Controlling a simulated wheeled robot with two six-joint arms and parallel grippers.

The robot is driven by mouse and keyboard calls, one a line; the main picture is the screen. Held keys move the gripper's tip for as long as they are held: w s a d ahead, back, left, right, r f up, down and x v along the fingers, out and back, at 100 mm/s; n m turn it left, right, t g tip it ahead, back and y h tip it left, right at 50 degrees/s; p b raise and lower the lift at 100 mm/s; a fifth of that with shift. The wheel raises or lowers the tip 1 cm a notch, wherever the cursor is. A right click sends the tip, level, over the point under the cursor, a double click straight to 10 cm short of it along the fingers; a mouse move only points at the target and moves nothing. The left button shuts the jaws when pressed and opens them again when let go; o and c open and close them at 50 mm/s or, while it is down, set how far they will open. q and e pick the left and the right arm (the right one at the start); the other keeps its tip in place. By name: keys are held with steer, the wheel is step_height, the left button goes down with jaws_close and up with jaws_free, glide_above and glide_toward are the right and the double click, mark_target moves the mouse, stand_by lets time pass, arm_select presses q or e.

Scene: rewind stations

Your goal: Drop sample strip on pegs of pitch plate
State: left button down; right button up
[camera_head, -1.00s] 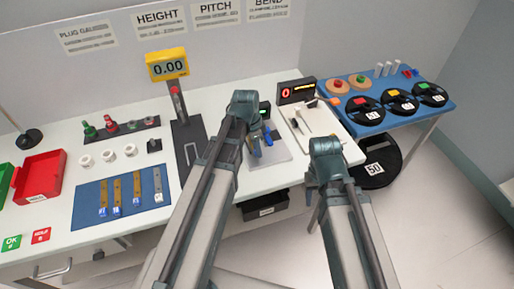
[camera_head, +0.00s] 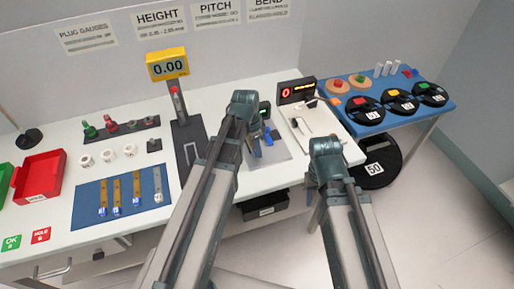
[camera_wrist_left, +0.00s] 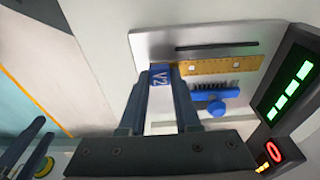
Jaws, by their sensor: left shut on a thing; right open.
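The sample strip (camera_wrist_left: 215,66) is gold-coloured with a blue V2 tag (camera_wrist_left: 160,76). My left gripper (camera_wrist_left: 160,90) is shut on the tag end in the left wrist view. The strip lies over the grey pitch plate (camera_wrist_left: 150,45), between a dark slot and a dark comb row with a blue knob (camera_wrist_left: 216,108). Two small pale spots show on the strip; I cannot tell whether the pegs pass through it. In the head view the left gripper (camera_head: 260,145) is over the plate (camera_head: 280,152), its arm hiding part of it. My right gripper (camera_head: 328,168) is open, right of the plate.
A display with green bars (camera_wrist_left: 290,85) stands close beside the plate. A blue mat (camera_head: 90,190) with several strips lies at the left, near the height gauge (camera_head: 167,64). A white bend station (camera_head: 335,135) and a blue table with reels (camera_head: 440,112) are at the right.

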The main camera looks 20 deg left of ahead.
arm_select(q)
steer(key=shift+f+b, duration=1.05)
steer(key=shift+f, duration=0.1)
steer(key=c, duration=0.5)
jaws_free()
steer(key=shift+c, duration=0.2)
steer(key=shift+r, duration=0.1)
step_height(320, 180, up, 14)
steer(key=s+a+p, duration=0.1)
steer(key=p, duration=1.2)
steer(key=shift+a+f+p, duration=0.25)
steer(key=shift+a+p, duration=0.1)
steer(key=shift+s, duration=0.1)
steer(key=s+d+n+g+y, duration=0.1)
steer(key=s+d+n+y, duration=0.1)
steer(key=s+d+n, duration=0.5)
steer(key=s+d+f, duration=0.1)
steer(key=s+d, duration=0.4)
steer(key=s, duration=0.1)
steer(key=shift+y+b, duration=0.3)
steer(key=shift+b, duration=0.1)
